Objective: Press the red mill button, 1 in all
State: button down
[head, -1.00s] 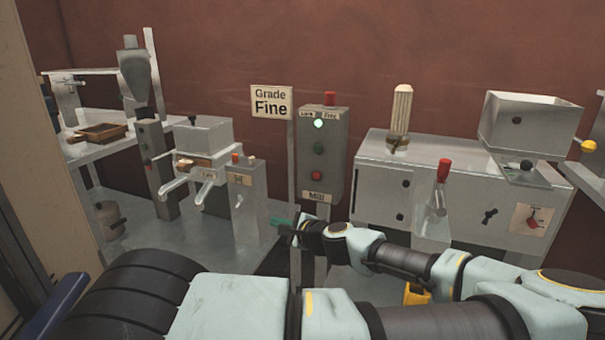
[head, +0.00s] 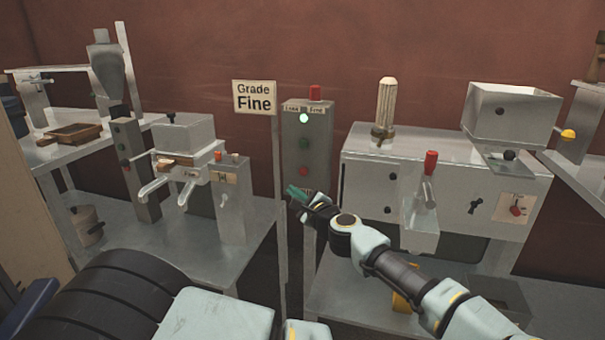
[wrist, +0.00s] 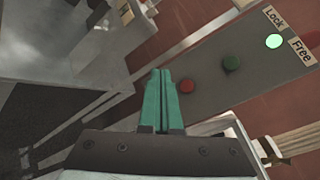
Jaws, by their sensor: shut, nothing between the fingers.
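The grey mill control box (head: 307,135) stands on a post in the middle of the head view. It carries a lit pale green lamp, a green button (head: 304,144) and below it the red button (head: 303,171). My gripper (head: 292,189) has green fingers, shut and empty, just below the red button in the head view. In the wrist view the gripper fingertips (wrist: 161,73) are just left of the red button (wrist: 187,86). I cannot tell the gap in depth. The green button (wrist: 231,63) and lit lamp (wrist: 274,41) lie further right. The "Mill" label is hidden behind my gripper.
A "Grade Fine" sign (head: 255,98) stands left of the box. A grey machine with a red-topped lever (head: 430,165) is to the right. A smaller mill machine (head: 184,138) and another button post (head: 134,165) are at left.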

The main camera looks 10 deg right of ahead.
jog(key=shift+w+d+b, duration=0.2)
jog(key=shift+w+d, duration=0.4)
jog(key=shift+w, duration=0.5)
jog(key=shift+w+d+b, duration=0.15)
jog(key=shift+w+d, duration=0.45)
jog(key=shift+w, duration=0.5)
jog(key=shift+w+d+b, duration=0.2)
jog(key=shift+w+d, duration=0.4)
jog(key=shift+w, duration=0.5)
jog(key=shift+w, duration=0.15)
jog(key=shift+w+d, duration=0.2)
jog(key=shift+w+d+b, duration=0.2)
jog(key=shift+w+b, duration=0.2)
jog(key=shift+s, duration=0.15)
dwell(0.4)
jog(key=shift+s+a, duration=0.4)
jog(key=shift+s, duration=0.25)
jog(key=shift+s, duration=0.1)
jog(key=s, duration=0.1)
jog(key=s+a, duration=0.2)
jog(key=s, duration=0.1)
jog(key=shift+s+a+p, duration=0.1)
jog(key=shift+a+p, duration=0.15)
jog(key=shift+p, duration=0.05)
